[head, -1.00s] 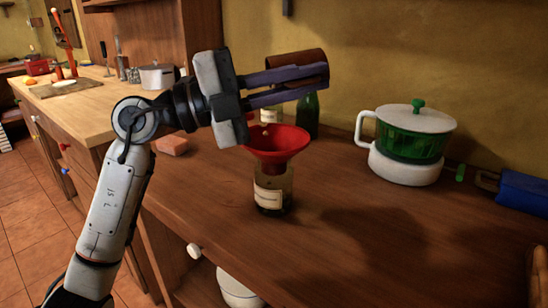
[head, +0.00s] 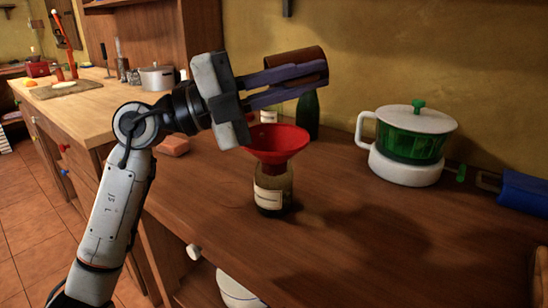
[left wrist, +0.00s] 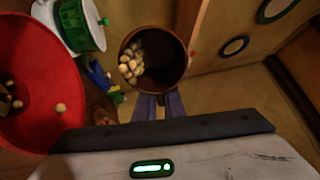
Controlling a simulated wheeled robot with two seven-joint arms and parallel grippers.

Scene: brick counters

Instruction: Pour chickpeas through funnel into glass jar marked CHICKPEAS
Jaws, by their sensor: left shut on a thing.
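My left gripper (head: 318,80) is shut on a brown cup (head: 291,60), held tilted above and near the red funnel (head: 279,142). In the left wrist view, the cup (left wrist: 172,84) still holds several pale chickpeas (left wrist: 131,61) gathered on one side. The funnel sits in the mouth of the glass jar (head: 284,184), which stands upright on the brown counter with a pale label whose text is too small to read. The left wrist view also shows the funnel (left wrist: 45,75) with a few chickpeas inside. My right gripper is out of view.

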